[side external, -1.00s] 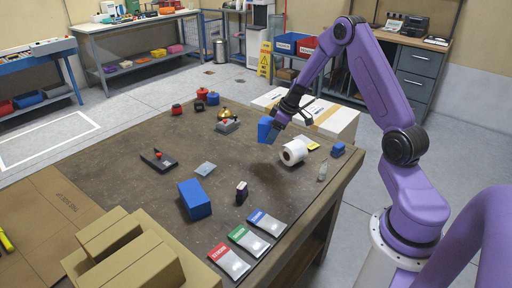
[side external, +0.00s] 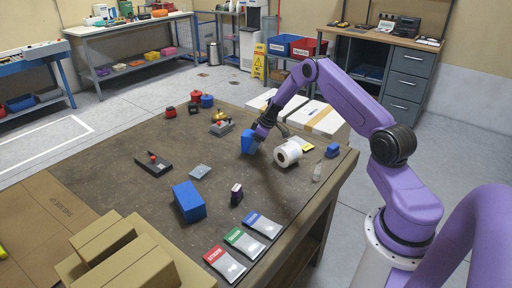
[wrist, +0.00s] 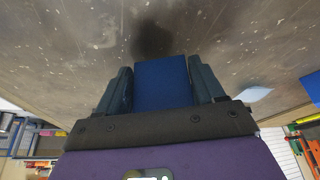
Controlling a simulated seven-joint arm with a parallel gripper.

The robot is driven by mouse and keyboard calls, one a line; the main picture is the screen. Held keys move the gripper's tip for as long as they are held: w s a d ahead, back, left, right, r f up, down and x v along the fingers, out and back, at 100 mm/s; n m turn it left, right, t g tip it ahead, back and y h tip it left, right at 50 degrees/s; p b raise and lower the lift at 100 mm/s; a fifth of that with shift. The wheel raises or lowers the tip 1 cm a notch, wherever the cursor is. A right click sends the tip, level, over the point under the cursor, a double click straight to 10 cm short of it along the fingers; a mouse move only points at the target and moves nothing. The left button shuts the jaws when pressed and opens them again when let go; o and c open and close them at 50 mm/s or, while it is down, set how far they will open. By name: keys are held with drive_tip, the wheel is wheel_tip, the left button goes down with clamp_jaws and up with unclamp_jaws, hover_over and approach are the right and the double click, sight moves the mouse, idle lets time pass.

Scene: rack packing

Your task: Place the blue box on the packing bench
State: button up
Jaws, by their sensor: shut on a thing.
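A blue box (side external: 248,143) is held in my gripper (side external: 255,138) over the packing bench (side external: 140,195), near the white roll. In the wrist view the blue box (wrist: 162,84) sits between my two fingers (wrist: 162,92), one on each side. The bench surface and a dark shadow lie beyond it. I cannot tell whether the box touches the bench. A larger blue box (side external: 189,202) rests on the bench, toward the front.
A flat grey packet (side external: 200,172) and a small dark bottle (side external: 236,195) lie in front. Cartons (side external: 125,255) fill the front left.

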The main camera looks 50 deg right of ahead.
drive_tip(key=shift+f, duration=0.7)
drive_tip(key=shift+f, duration=0.1)
drive_tip(key=o, duration=1.1)
drive_tip(key=shift+o, duration=0.2)
